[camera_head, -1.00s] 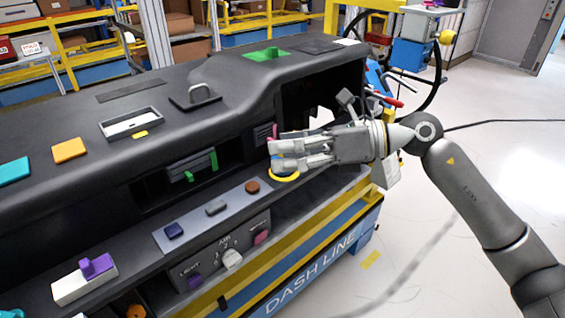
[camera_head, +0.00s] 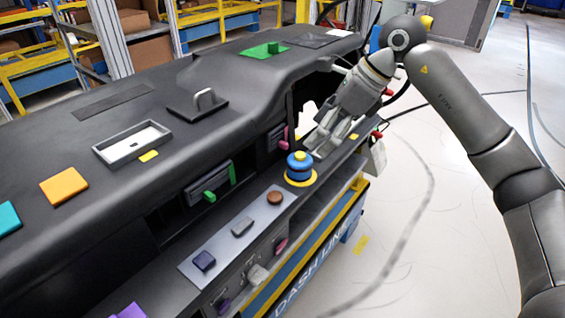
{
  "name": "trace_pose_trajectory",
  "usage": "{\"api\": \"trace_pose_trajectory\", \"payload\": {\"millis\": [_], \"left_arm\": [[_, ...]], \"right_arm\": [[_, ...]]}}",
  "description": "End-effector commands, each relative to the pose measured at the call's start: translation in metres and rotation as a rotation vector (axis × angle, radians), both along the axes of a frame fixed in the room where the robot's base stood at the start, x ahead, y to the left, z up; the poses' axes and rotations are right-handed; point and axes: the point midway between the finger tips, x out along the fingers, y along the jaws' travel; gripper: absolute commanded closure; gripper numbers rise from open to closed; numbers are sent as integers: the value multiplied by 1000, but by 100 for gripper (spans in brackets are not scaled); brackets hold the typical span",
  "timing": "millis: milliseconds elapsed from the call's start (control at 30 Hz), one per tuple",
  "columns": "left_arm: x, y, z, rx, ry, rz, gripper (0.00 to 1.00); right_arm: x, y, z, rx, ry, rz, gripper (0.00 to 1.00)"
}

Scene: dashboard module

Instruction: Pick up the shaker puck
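The shaker puck appears to be the blue round piece with a yellow top (camera_head: 300,167). It stands upright on a yellow ring (camera_head: 314,181) at the right end of the dashboard's front ledge. My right gripper (camera_head: 316,146) is just behind and to the right of the puck, its fingers slanting down and left. The fingers look parted with nothing between them. The fingertips are close to the puck; whether they touch it I cannot tell. My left gripper is out of view.
The dark dashboard (camera_head: 110,190) fills the left. A grey strip with several buttons (camera_head: 243,226) lies left of the puck. A pink handle (camera_head: 284,138) and a green lever (camera_head: 210,196) sit in the dashboard's openings. Open floor lies to the right.

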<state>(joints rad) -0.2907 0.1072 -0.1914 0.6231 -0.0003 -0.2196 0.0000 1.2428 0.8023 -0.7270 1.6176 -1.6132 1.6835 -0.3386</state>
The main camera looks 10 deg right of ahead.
Motion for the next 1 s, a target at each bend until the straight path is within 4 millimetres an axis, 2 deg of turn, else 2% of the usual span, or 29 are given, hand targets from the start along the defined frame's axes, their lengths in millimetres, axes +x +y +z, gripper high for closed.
{"api": "trace_pose_trajectory", "payload": {"millis": [100, 300, 467, 733, 1000], "left_arm": [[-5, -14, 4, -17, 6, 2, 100], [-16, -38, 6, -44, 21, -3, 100], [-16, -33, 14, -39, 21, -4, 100], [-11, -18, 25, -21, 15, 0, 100], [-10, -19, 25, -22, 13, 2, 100]], "right_arm": [[4, 10, -18, -1, 5, 3, 25], [9, 20, -37, 1, 2, 4, 25], [12, 28, -47, 1, 4, 5, 25], [20, 46, -79, 3, 3, 3, 25], [22, 47, -82, 1, 0, 3, 25]]}}
